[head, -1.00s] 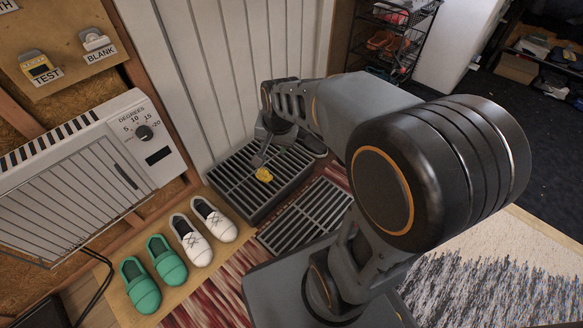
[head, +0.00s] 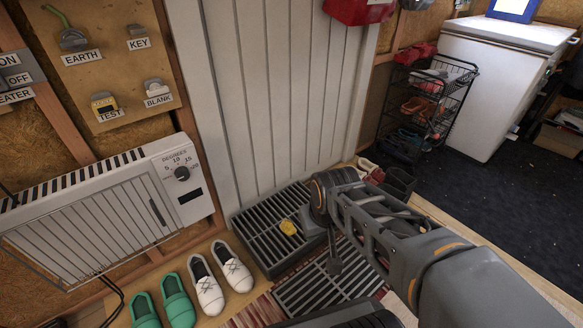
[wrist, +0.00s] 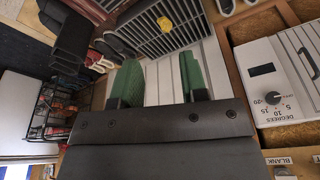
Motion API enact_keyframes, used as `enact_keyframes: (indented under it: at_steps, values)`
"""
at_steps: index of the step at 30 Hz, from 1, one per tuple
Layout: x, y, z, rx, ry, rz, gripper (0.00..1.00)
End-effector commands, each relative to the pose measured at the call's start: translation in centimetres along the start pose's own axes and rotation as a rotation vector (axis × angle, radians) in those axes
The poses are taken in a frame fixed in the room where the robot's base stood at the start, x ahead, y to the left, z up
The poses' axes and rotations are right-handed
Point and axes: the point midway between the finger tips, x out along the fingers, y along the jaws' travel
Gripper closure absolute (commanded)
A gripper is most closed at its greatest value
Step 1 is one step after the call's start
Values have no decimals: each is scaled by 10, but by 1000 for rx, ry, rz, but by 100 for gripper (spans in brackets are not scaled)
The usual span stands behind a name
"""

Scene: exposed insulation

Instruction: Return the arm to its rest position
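My arm (head: 390,230) reaches in from the lower right of the head view, with its far joint beside the raised black grate. My gripper (wrist: 158,75) shows in the wrist view with its two green finger pads spread apart and nothing between them. A small yellow thing (head: 289,227) lies on the raised black grate (head: 262,232). It also shows in the wrist view (wrist: 165,23), beyond the fingers and apart from them.
A white heater (head: 100,215) hangs on the left wall, below a labelled tool board (head: 110,60). White shoes (head: 235,268) and green shoes (head: 177,300) stand on the floor. A wire shoe rack (head: 425,110) and white chest (head: 500,80) stand back right.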

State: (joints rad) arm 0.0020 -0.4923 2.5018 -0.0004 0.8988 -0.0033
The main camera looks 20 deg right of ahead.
Motion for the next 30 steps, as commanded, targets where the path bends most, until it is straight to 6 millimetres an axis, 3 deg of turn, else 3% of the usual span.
enact_keyframes:
  at_steps: [5,11,30]
  values:
    - [-22,0,-4,-41,-9,13,60]
    - [-66,2,-10,-142,-32,50,60]
    - [-273,14,-44,-662,-154,243,60]
